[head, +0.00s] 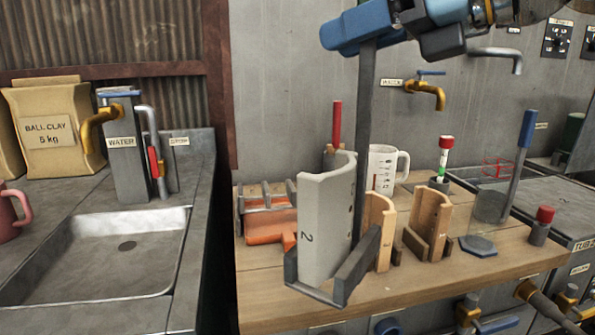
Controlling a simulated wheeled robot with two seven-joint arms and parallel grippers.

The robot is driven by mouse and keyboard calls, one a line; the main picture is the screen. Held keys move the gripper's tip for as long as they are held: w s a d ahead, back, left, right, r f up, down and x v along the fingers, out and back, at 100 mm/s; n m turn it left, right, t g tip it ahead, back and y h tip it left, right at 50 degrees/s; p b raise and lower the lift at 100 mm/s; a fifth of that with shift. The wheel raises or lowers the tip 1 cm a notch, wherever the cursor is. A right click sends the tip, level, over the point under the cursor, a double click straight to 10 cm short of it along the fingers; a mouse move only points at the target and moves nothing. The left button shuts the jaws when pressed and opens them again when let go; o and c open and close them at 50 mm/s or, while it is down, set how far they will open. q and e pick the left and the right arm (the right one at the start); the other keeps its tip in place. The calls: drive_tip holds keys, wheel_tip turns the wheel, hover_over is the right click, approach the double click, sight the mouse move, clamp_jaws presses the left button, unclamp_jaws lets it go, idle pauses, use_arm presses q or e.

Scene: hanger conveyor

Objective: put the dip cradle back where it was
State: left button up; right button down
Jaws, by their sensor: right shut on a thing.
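The dip cradle (368,130) is a dark grey metal holder with a long upright stem and a low open frame at its foot. A pale grey curved piece marked "2" (325,220) stands in the frame, tilted slightly. My right gripper (385,32), blue and dark, comes in from the upper right and is shut on the top of the cradle's stem. The cradle's foot is in front of the wooden bench top (470,275); I cannot tell whether it touches it. My left gripper is not in view.
Two tan curved pieces (378,232) (428,224) stand right of the cradle. Behind are an orange rack (268,225) and a measuring jug (383,168). A blue-handled tool with a hexagonal foot (478,246) stands right. A sink (100,255) is left.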

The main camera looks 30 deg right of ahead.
drive_tip(key=w+d+f, duration=0.3)
drive_tip(key=w+f, duration=0.9)
drive_tip(key=w, duration=0.1)
drive_tip(key=shift+d+f, duration=0.25)
drive_tip(key=shift+f, duration=0.1)
drive_tip(key=c, duration=0.9)
unclamp_jaws()
drive_tip(key=shift+f, duration=0.1)
drive_tip(key=shift+o, duration=0.2)
drive_tip(key=v, duration=1.2)
